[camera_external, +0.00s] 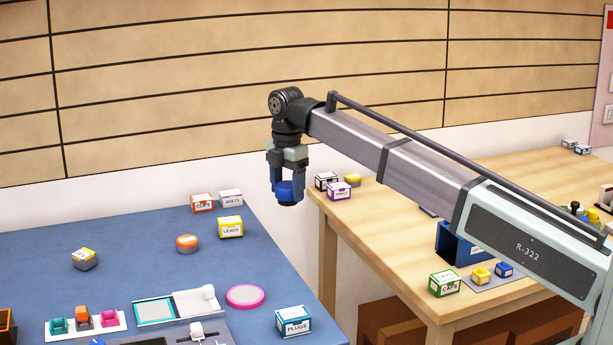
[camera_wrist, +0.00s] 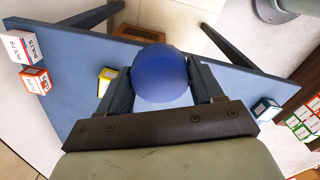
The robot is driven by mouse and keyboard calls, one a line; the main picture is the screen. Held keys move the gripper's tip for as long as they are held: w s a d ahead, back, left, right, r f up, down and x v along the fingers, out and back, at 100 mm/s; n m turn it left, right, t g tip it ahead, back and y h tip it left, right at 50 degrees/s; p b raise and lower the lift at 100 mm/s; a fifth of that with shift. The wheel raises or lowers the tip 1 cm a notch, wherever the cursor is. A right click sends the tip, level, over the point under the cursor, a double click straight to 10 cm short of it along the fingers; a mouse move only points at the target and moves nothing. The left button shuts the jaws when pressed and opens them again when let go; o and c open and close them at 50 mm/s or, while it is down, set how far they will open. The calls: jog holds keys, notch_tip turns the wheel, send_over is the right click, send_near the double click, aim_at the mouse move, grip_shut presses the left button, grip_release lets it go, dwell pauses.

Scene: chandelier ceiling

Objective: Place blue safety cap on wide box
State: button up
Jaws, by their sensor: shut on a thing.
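My gripper (camera_external: 288,187) is shut on the blue safety cap (camera_external: 289,193), a round blue dome, held in the air near the right edge of the blue table. In the wrist view the cap (camera_wrist: 160,74) sits between both fingers of my gripper (camera_wrist: 162,84). No box carries a readable "wide" mark. Boxes on the blue table include the yellow LEADS box (camera_external: 230,227), the orange CLIPS box (camera_external: 203,203), the white BOLTS box (camera_external: 231,198) and the teal PLUGS box (camera_external: 293,321).
A wooden table (camera_external: 400,235) stands at right with a green CAPS box (camera_external: 445,284), a blue bin (camera_external: 458,243) and small boxes. The blue table (camera_external: 130,245) also holds an orange round cap (camera_external: 187,244), a pink disc (camera_external: 245,296) and a white rack (camera_external: 88,323).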

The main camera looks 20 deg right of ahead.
jog(key=w+d+r+m, duration=0.2)
jog(key=d+r+m, duration=0.1)
jog(key=d, duration=1.9)
jog(key=w+d+r+m, duration=0.1)
jog(key=d+r+m, duration=0.2)
jog(key=d, duration=1.9)
jog(key=shift+m, duration=0.3)
jog(key=shift+s+d+f, duration=0.1)
jog(key=shift+s+f, duration=0.25)
jog(key=shift+f, duration=1.2)
jog(key=shift+s+d+f, duration=0.1)
jog(key=shift+s+f, duration=0.3)
jog(key=shift+f, duration=1.2)
jog(key=shift+s+d+f, duration=0.1)
jog(key=shift+s+f, duration=0.25)
jog(key=shift+f, duration=1.2)
jog(key=shift+f, duration=0.15)
jog(key=o, duration=1)
